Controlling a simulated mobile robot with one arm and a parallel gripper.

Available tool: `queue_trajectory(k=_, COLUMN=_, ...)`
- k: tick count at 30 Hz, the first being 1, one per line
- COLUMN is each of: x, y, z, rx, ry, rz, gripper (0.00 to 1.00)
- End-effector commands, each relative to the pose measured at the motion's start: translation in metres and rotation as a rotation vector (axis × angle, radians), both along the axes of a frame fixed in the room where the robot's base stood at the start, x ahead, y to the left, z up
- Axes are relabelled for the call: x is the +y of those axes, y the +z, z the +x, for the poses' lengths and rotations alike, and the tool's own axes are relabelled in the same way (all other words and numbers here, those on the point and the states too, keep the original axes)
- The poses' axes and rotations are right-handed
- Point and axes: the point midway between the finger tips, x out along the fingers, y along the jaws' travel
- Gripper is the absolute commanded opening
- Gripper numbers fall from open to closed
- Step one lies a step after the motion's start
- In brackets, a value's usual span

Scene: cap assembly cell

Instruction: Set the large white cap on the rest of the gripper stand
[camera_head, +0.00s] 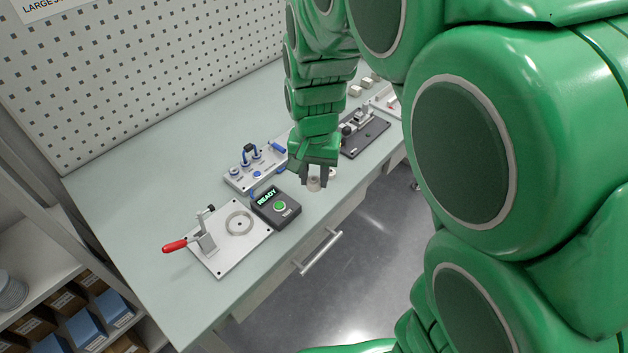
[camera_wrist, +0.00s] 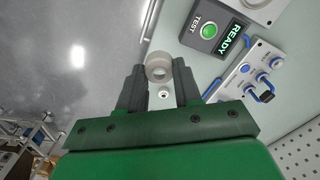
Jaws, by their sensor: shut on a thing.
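My gripper (camera_head: 313,178) hangs over the front edge side of the table, fingers pointing down. The large white cap (camera_head: 314,185) shows between its fingertips. In the wrist view my gripper (camera_wrist: 159,74) is shut on the cap (camera_wrist: 159,57), a pale ring-like round with a hollow facing the camera. A small pale round part (camera_wrist: 164,94) with a dark centre shows beyond the fingers in the wrist view, apart from the cap. I cannot tell which fixture is the gripper stand. Whether the cap touches anything below is unclear.
A black test box (camera_head: 277,208) reads READY. Left of it is a white plate with a red-handled clamp (camera_head: 200,240). A dark fixture plate (camera_head: 370,138) lies to the right. The table's left end is bare.

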Motion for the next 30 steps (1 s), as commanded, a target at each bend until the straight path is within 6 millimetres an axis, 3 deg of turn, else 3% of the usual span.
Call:
queue_trajectory(k=14, x=-0.015, y=0.001, z=0.099, rx=0.003, ry=-0.193, rz=-0.002, gripper=0.21)
queue_trajectory(k=30, x=-0.052, y=-0.008, z=0.203, rx=0.003, ry=-0.415, rz=-0.003, gripper=0.21)
